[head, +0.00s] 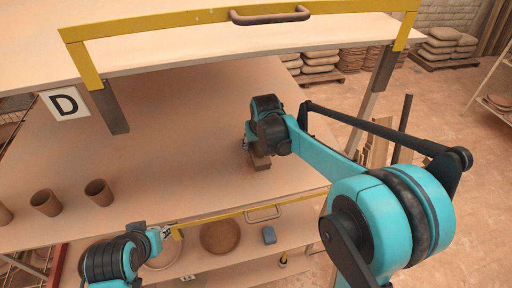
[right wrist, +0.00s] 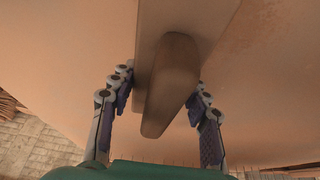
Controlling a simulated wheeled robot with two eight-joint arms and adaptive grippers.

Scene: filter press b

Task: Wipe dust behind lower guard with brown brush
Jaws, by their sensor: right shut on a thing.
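My right gripper (head: 256,152) is low over the middle shelf (head: 180,140), toward its front right. It is shut on the brown brush (head: 261,163), which shows as a brown block at the shelf surface. In the right wrist view the brush (right wrist: 172,85) sits between the two fingers. I cannot tell whether its underside touches the shelf. The lower guard (head: 235,212), a yellow bar with a handle, runs below the shelf's front edge. No separate dust patch stands out. My left gripper (head: 163,233) is at the lower left; its finger opening is unclear.
An upper yellow guard (head: 180,25) with a dark handle crosses the top. A sign "D" (head: 65,103) hangs at left. Brown cups (head: 99,192) stand on the left of the middle shelf. A round brown bowl (head: 220,237) and blue block (head: 269,235) are on the lower shelf.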

